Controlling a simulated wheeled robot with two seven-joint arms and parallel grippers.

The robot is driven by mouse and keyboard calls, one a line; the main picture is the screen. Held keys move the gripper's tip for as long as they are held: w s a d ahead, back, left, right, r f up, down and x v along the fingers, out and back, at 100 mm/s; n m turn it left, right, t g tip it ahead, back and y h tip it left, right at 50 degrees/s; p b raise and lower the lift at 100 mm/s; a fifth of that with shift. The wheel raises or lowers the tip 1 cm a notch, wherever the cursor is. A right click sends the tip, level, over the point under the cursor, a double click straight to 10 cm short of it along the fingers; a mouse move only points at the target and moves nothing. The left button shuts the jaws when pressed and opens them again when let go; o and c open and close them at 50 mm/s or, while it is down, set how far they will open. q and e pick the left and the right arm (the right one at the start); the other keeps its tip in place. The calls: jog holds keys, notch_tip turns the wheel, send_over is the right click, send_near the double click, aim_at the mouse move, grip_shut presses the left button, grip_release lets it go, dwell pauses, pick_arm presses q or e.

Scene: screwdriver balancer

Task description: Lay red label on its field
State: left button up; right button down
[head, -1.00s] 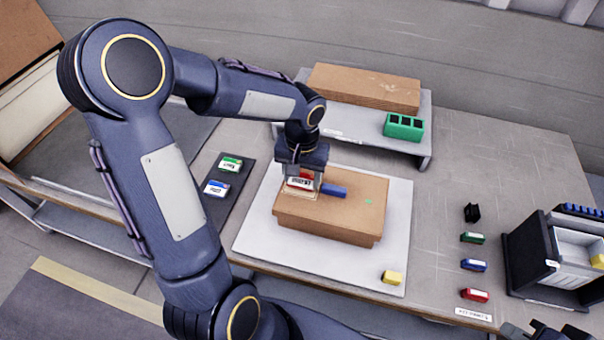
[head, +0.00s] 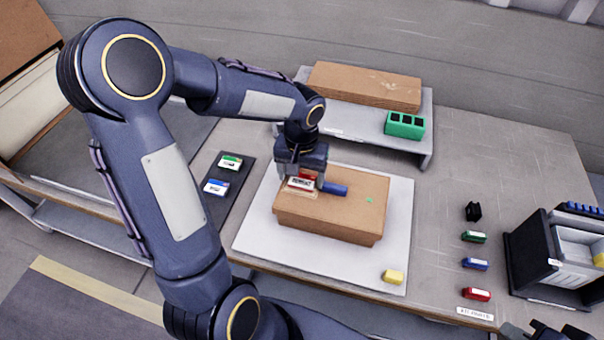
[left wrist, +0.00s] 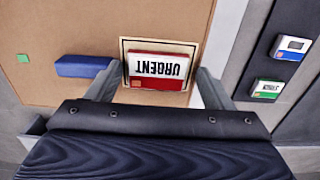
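The red label (head: 301,183), a red block with a white face reading URGENT, lies on the cardboard box (head: 335,222). In the left wrist view the red label (left wrist: 160,69) sits inside a dark-outlined field (left wrist: 160,41) on the box top, and the outline shows around it. My left gripper (left wrist: 160,72) is low over the box, one finger on each side of the label. Narrow gaps seem to show between fingers and label, so it looks open. My right gripper (head: 540,331) shows only partly at the bottom right edge; its fingers cannot be judged.
A blue block (head: 335,189) lies on the box beside the label. A white-and-blue label (head: 215,187) and a white-and-green label (head: 231,162) lie on a dark mat. A yellow block (head: 392,276) is on the white board. A raised shelf (head: 350,138) stands behind; a black bin (head: 545,260) is right.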

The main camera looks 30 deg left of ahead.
pick_arm(q)
jog(key=shift+d, duration=0.15)
notch_tip(320, 180, up, 7)
jog(key=shift+f, duration=0.1)
jog(key=shift+r, duration=0.5)
dwell(0.5)
jog(key=shift+s+r, duration=0.25)
jog(key=shift+s, duration=0.1)
jog(key=s+d+r+t+h, duration=0.1)
jog(key=s+d+t+h, duration=0.1)
jog(key=s, duration=0.6)
jog(key=s+d+r+m+t+h, duration=0.1)
jog(key=s+d+t, duration=0.1)
jog(key=s, duration=0.6)
jog(key=shift+t+h, duration=0.4)
jog(key=shift+t, duration=0.4)
